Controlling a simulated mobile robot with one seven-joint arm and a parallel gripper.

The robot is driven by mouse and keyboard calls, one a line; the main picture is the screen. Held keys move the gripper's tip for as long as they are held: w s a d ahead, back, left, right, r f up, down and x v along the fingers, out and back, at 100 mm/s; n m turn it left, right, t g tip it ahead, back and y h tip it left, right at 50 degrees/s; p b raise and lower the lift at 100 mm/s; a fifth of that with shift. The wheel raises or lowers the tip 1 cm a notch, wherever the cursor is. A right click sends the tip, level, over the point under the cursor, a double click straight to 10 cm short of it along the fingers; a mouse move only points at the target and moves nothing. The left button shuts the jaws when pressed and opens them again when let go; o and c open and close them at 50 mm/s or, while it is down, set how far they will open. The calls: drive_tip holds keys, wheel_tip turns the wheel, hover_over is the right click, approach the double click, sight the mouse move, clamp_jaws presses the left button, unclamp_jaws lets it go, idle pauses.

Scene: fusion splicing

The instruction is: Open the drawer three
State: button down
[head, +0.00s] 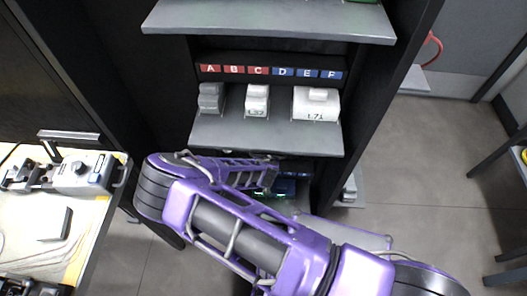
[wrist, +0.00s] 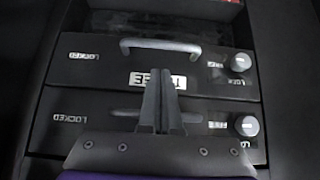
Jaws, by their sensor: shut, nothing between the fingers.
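Drawer three (wrist: 110,75) is a dark drawer front in the wrist view, with a grey bar handle (wrist: 160,45) at its top middle. Its label is partly covered by my fingers; "T" and "EE" show. A round knob (wrist: 240,62) sits at its right, with "LOCKED" lettering at left. The drawer looks closed. My gripper (wrist: 163,82) is shut and empty, pointing at the drawer front just below the handle; whether it touches cannot be told. In the head view the drawer front and gripper are hidden by my arm and the shelf.
Another drawer (wrist: 80,120) with its own handle and knob (wrist: 247,125) is below. In the head view, a grey shelf (head: 265,143) with several white and grey blocks stands above, under A–F labels. A workbench (head: 85,235) with devices is at left. Open floor (head: 430,170) is at right.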

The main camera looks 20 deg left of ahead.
drive_tip(key=b+x, duration=0.2)
drive_tip(key=x, duration=0.8)
drive_tip(key=shift+d, duration=0.2)
